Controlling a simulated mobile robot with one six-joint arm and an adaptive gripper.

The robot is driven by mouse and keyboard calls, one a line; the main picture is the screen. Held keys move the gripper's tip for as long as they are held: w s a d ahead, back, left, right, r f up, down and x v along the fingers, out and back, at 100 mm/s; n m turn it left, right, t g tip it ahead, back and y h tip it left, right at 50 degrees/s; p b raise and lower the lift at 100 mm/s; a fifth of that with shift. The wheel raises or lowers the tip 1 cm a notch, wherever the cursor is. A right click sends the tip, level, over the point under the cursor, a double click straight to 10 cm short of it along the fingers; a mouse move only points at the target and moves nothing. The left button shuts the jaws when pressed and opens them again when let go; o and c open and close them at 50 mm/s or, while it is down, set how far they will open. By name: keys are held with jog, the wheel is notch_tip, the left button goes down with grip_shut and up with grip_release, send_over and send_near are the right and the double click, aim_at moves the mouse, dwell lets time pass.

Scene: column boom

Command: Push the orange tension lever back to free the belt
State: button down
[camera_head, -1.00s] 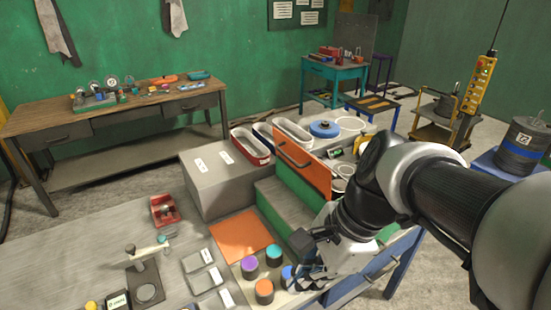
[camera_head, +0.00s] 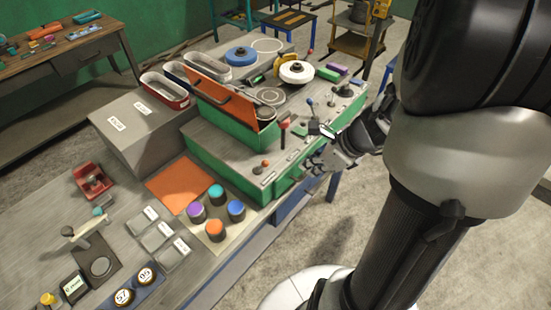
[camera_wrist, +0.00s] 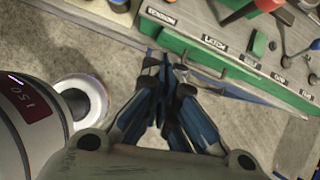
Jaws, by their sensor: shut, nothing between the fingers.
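The green machine (camera_head: 235,165) has a row of controls along its front top. I cannot make out the belt.
An orange cover (camera_head: 225,95) stands tilted up on the machine, beside a grey disc (camera_head: 269,96) and a white wheel (camera_head: 297,72). A blue-knobbed lever (camera_head: 309,102) is behind the red one. Coloured round knobs (camera_head: 216,193) stand at front left. Floor in front is clear.

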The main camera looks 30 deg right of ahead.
aim_at(262, 166)
jog(key=w+a+f+b, duration=0.4)
jog(key=w+f, duration=0.3)
jog(key=w, duration=0.1)
jog(key=shift+f, duration=0.2)
jog(key=shift+a+r+p, duration=0.15)
jog(key=shift+r+p, duration=0.05)
jog(key=shift+p, duration=0.3)
jog(key=shift+w+r+g+p, duration=0.15)
jog(key=shift+g+p, duration=0.25)
jog(key=shift+p, duration=0.6)
